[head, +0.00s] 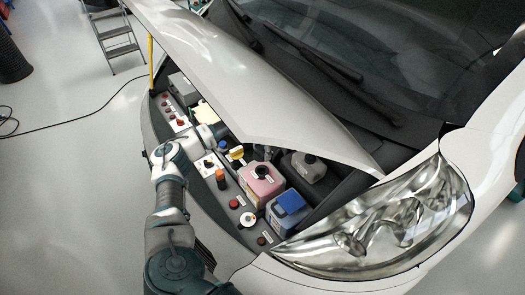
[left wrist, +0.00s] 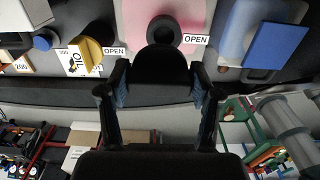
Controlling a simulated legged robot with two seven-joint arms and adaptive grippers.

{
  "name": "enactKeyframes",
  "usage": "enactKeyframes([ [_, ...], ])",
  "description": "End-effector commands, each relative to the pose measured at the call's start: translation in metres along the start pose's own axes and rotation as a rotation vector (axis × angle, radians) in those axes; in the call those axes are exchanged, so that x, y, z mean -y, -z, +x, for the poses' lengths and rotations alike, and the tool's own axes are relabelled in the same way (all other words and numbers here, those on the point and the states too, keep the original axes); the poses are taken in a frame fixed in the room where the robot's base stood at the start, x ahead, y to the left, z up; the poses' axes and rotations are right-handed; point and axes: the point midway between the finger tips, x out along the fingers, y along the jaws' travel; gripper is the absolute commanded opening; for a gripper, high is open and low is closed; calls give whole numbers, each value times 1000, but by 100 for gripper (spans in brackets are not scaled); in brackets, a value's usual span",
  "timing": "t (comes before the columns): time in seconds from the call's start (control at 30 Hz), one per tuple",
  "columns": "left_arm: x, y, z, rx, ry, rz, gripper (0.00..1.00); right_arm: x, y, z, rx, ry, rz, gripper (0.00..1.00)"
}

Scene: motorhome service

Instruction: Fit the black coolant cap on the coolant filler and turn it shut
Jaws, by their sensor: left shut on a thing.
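The pink coolant tank (head: 254,192) stands in the open engine bay, and its filler (head: 262,171) shows as a dark ring on top. In the left wrist view the black filler ring (left wrist: 164,33) sits on the pink tank (left wrist: 190,18) beside an OPEN label. My left gripper (head: 218,132) reaches over the front of the bay, left of the tank in the head view. Its fingers (left wrist: 160,98) are shut on the black coolant cap (left wrist: 160,68). The cap appears just below the filler ring in the wrist picture, not on it; the depth between them is unclear. My right gripper is out of view.
A blue-lidded tank (head: 290,202) stands right of the pink one. The raised hood (head: 250,85) hangs over the bay. The headlight (head: 390,225) is at the right.

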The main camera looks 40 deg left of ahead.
Motion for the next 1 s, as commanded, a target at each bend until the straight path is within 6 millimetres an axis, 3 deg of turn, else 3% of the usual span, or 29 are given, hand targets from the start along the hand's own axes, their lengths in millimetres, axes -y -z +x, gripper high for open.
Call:
enactKeyframes([
  [0.27, 5, -2, 7, -1, -3, 2, 29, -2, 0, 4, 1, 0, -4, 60],
  [0.73, 2, 0, 52, 0, 0, 1, 29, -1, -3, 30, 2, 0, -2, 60],
  [1.0, 3, -1, 57, 1, -1, 1, 29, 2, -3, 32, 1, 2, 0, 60],
])
